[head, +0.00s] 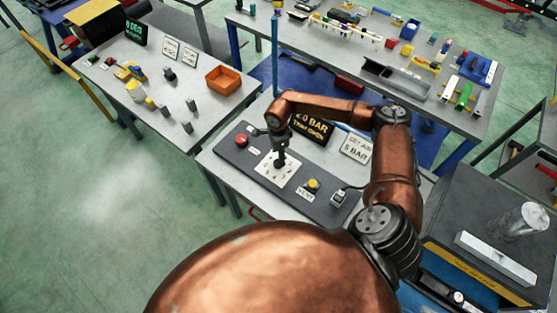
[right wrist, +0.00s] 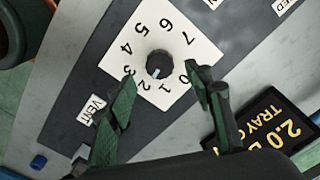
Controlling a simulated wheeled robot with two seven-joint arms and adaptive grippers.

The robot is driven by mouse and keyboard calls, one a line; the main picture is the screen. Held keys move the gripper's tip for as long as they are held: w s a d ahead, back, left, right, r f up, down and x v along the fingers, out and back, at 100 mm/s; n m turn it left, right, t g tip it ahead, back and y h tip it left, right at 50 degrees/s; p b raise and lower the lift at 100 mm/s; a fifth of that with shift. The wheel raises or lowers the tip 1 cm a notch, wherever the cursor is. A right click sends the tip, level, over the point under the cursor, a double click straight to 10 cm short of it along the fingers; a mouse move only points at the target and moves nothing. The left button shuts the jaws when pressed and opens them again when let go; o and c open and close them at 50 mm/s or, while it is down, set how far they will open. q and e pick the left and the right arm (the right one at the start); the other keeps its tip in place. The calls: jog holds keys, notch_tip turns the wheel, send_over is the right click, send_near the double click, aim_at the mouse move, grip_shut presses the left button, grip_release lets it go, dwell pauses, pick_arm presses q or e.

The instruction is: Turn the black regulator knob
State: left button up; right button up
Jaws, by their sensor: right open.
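The black regulator knob (right wrist: 160,64) sits at the centre of a white dial plate (right wrist: 204,47) numbered 0 to 7. A small light mark on the knob points about between 1 and 2. My right gripper (right wrist: 162,82) is open, its dark green fingers apart on either side of the knob's near side. I see no contact with the knob. In the head view the right gripper (head: 280,160) points down over the dial plate (head: 267,172) and largely hides the knob. My left gripper is not in view.
The dark panel (head: 232,157) also carries a red button (head: 241,140), a yellow button (head: 313,184) by a VENT label, and a grey switch (head: 339,197). A black display (head: 312,125) reads 2.0 BAR; a white sign (head: 355,148) reads 5 BAR. Both stand behind the panel.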

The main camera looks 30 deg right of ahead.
jog(key=shift+f+p, duration=0.45)
jog(key=shift+f, duration=2)
jog(key=c, duration=1.2)
jog(key=shift+o, duration=0.2)
